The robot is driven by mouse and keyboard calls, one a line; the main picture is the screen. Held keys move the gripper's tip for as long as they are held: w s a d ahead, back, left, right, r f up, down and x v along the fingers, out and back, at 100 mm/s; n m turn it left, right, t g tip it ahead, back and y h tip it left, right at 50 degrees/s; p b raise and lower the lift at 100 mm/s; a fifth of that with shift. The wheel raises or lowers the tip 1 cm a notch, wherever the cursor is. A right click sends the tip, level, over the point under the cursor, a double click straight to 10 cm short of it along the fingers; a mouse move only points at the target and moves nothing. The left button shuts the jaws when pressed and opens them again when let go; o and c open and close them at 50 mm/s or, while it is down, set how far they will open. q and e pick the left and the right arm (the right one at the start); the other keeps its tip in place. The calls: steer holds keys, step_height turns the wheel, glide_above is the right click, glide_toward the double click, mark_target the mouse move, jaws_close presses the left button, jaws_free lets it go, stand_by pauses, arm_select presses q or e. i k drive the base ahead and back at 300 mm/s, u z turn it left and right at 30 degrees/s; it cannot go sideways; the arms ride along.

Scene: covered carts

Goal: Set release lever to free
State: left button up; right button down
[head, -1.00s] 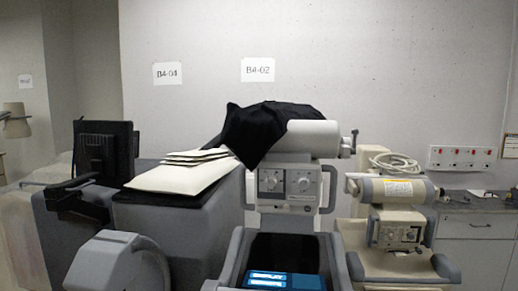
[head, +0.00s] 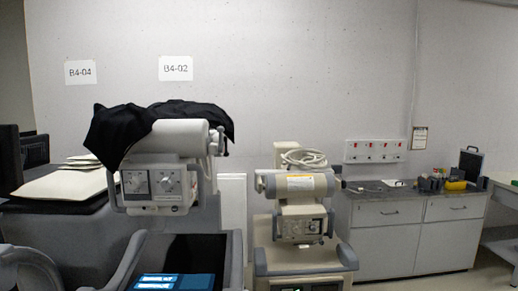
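A cart (head: 228,262) stands left of centre. A pale cylinder head (head: 178,137) sits on top of it, partly draped with a black cloth (head: 125,132). Below the cylinder is a control panel (head: 160,184) with two dials. A small upright lever with a dark knob (head: 224,148) shows at the cylinder's right end; no label on it is readable, so I cannot tell whether it is the release lever or how it is set. Neither of my grippers shows.
A second beige cart (head: 303,258) with a coiled cable (head: 303,158) stands to the right. Behind it is a grey cabinet (head: 385,245) with items on top. Papers (head: 65,184) lie on a dark surface at left. Bare floor shows at lower right.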

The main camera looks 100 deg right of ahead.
mark_target(226, 154)
steer(key=k, duration=0.85)
steer(key=z, duration=2.55)
steer(key=i, duration=0.5)
steer(key=z, duration=0.05)
steer(key=k, duration=0.5)
steer(key=z, duration=1)
steer(key=i, duration=0.85)
steer(key=u, duration=1.5)
